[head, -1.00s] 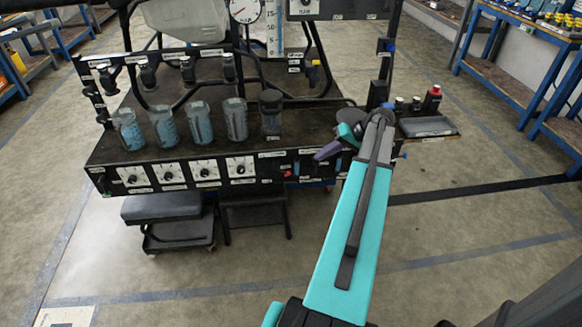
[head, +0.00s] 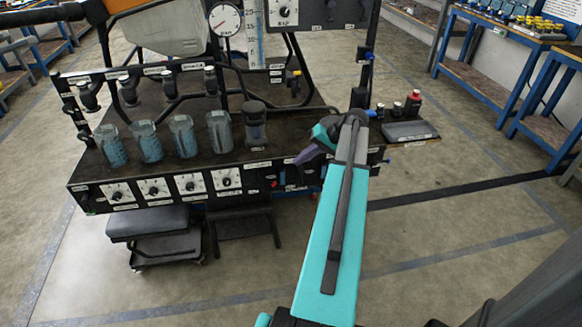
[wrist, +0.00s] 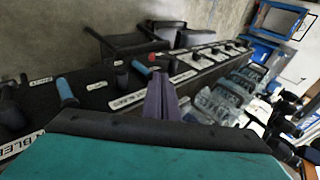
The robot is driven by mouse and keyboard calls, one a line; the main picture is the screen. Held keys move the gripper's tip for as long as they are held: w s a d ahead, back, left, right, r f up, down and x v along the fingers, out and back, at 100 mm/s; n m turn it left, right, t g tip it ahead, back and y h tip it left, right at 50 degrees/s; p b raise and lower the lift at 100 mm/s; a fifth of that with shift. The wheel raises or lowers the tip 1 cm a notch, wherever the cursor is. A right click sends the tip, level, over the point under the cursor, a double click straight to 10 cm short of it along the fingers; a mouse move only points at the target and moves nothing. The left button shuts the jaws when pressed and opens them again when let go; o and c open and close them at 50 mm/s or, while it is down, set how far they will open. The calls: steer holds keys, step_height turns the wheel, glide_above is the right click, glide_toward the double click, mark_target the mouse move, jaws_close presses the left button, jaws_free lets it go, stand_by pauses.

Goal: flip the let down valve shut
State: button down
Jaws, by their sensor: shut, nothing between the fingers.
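My gripper (head: 301,158) is at the front right edge of the black bench panel, its purple fingers shut and empty. In the wrist view the fingers (wrist: 161,96) point over the panel, with a blue-handled lever (wrist: 66,92) to their left and a smaller blue-tipped lever (wrist: 141,68) just above and left of them. Neither lever is seen to be touched. I cannot tell which of them is the let down valve, as the small labels are not readable. In the head view my gripper and arm hide part of this panel end.
The bench (head: 95,197) carries several clear jars (head: 184,136) and a dark canister (head: 254,125). A red button (wrist: 153,57) and dials (head: 190,183) are on its front. A black stool (head: 147,222) stands below. A small tray (head: 408,132) is at right. Floor on the right is clear.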

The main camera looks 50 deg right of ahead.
mark_target(276, 182)
steer(key=x, duration=1.3)
steer(key=shift+w+a+f, duration=0.1)
steer(key=shift+w+f, duration=0.05)
steer(key=shift+w, duration=0.05)
steer(key=shift+f, duration=0.1)
steer(key=shift+f+b, duration=0.35)
steer(key=shift+f, duration=0.65)
steer(key=shift+s, duration=0.1)
steer(key=shift+s+d+r+p, duration=0.3)
steer(key=shift+s+d+r, duration=0.1)
steer(key=shift+s+d, duration=0.1)
steer(key=s+d+r, duration=0.5)
steer(key=s+d, duration=0.1)
steer(key=s, duration=0.2)
steer(key=shift+s+d, duration=0.25)
steer(key=shift+s, duration=0.1)
